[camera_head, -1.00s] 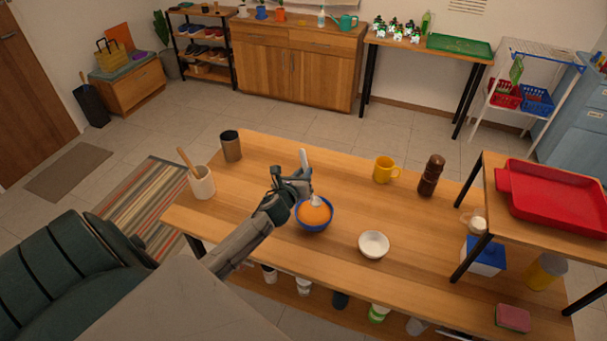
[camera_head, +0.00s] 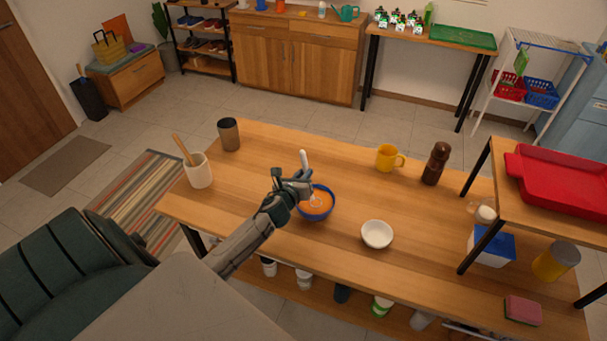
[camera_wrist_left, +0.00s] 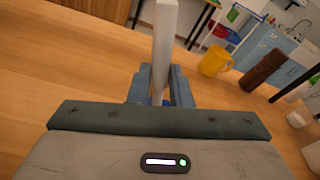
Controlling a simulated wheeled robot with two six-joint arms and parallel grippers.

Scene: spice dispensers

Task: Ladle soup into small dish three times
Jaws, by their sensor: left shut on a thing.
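A blue bowl (camera_head: 318,217) holds orange soup (camera_head: 326,203) near the middle of the wooden table. My left gripper (camera_head: 304,183) is shut on the light grey handle of a ladle (camera_head: 304,160), at the bowl's far left rim. The handle stands nearly upright. The ladle's cup is low in the bowl, with only a pale ring showing at the soup. The left wrist view shows the handle (camera_wrist_left: 163,45) between the fingers (camera_wrist_left: 160,88), which hide most of the bowl. The small white dish (camera_head: 377,234) sits right of the bowl and looks empty. My right gripper is out of view.
A yellow mug (camera_head: 388,158) and brown mill (camera_head: 436,164) stand at the back right. A white crock (camera_head: 199,171) with a wooden utensil and a dark cup (camera_head: 229,134) stand at the left. A raised shelf with a red tray (camera_head: 560,180) borders the right. Table between bowl and dish is clear.

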